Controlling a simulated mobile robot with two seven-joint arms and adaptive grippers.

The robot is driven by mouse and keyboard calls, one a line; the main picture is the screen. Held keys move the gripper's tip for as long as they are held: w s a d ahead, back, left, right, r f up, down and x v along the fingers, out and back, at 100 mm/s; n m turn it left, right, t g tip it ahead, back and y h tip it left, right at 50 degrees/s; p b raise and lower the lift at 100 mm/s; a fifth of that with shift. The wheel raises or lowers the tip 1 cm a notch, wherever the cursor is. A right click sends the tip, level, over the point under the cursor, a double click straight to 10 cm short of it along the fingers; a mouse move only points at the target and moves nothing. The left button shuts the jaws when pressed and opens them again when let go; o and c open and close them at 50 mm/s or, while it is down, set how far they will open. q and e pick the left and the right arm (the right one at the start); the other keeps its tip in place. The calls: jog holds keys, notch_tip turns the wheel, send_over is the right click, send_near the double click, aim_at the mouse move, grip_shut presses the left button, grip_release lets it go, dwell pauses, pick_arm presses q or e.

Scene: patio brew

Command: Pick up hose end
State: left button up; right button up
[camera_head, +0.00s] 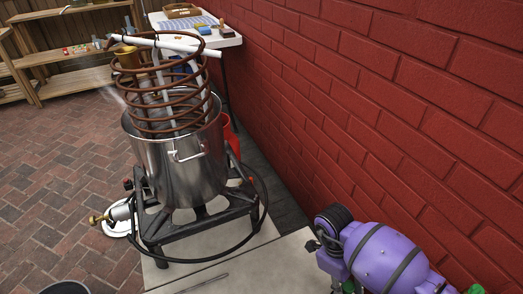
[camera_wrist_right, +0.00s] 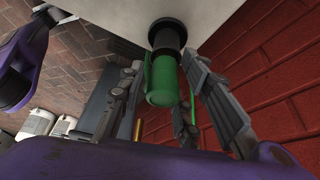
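A green cylinder with a black collar (camera_wrist_right: 163,78), which looks like the hose end, shows in the right wrist view. It lies between the fingers of my right gripper (camera_wrist_right: 168,66). The fingers stand apart on either side of it, with narrow gaps showing; I cannot tell how near in depth it is. A thin green strip (camera_wrist_right: 191,110) shows beside the right finger. My left gripper is in neither view.
A steel pot (camera_head: 181,160) holding a copper coil (camera_head: 160,95) stands on a black burner stand (camera_head: 200,222) with a black hose. A red brick wall (camera_head: 400,100) runs along the right. A white table (camera_head: 218,40) and wooden shelves (camera_head: 75,70) stand behind. Brick floor at left is mostly clear.

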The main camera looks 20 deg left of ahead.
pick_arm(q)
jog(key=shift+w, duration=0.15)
pick_arm(e)
grip_shut()
